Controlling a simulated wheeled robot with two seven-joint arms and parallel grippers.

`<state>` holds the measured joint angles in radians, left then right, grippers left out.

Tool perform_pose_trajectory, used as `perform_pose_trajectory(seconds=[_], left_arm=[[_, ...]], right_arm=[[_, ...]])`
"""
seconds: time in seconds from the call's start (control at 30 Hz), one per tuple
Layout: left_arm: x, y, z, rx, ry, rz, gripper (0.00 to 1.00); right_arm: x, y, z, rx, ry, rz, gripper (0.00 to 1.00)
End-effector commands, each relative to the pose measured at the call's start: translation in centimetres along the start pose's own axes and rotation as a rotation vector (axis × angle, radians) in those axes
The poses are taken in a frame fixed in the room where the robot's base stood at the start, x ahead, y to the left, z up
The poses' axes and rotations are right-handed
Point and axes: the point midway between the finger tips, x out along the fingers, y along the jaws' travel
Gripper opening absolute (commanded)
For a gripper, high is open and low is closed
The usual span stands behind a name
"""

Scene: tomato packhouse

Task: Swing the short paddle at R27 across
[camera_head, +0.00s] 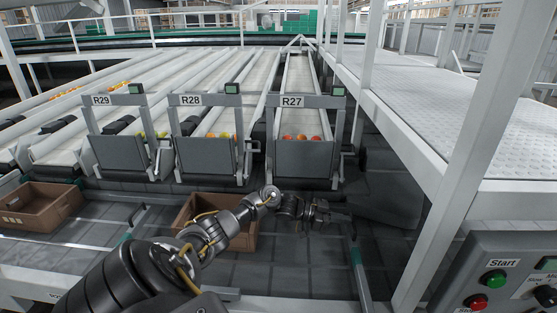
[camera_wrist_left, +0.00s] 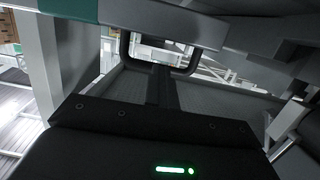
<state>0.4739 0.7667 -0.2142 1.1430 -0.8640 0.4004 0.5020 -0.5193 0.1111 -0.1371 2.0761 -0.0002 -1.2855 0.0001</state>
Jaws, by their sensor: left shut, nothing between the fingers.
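The R27 station has a white R27 label (camera_head: 292,101) on a grey frame, above a grey front panel (camera_head: 303,158). A thin upright lever (camera_head: 337,165) stands at the panel's right side, with a dark round part (camera_head: 362,159) beside it; I cannot tell which part is the short paddle. My left gripper (camera_head: 346,216) is shut and empty, below and a little right of the R27 panel, apart from it in the picture. In the left wrist view, the dark gripper body fills the bottom, and its narrow shut fingers (camera_wrist_left: 162,88) point toward a dark loop-shaped bar (camera_wrist_left: 160,66). My right gripper is not in view.
Stations R28 (camera_head: 191,99) and R29 (camera_head: 101,100) stand to the left. A brown crate (camera_head: 186,213) sits partly behind my left arm, another crate (camera_head: 40,222) at far left. A white post (camera_head: 452,150) and a control box (camera_head: 500,235) with buttons stand at the right.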

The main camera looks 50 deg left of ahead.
Motion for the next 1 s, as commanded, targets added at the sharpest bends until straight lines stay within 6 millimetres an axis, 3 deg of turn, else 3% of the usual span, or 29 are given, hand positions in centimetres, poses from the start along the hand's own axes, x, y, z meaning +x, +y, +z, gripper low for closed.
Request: perform_pose_trajectory(seconds=[0.27, 0.43, 0.6, 0.8, 1.0], left_arm=[[0.5, 0.3, -0.4, 0.004, 0.011, 0.007, 0.0], [-0.6, 0.1, -0.6, 0.005, 0.011, 0.008, 0.0], [-3.5, -0.4, -0.5, 0.004, 0.004, 0.007, 0.0], [-8.3, -0.3, -0.2, 0.003, 0.002, 0.007, 0.0], [-11.6, -0.2, -0.2, 0.001, 0.002, 0.007, 0.0]], right_arm=[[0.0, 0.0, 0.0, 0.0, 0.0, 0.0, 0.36], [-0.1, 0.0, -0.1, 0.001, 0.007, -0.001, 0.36], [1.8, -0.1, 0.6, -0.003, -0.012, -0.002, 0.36], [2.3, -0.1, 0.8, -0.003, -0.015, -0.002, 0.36], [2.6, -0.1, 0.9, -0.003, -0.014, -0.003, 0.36]])
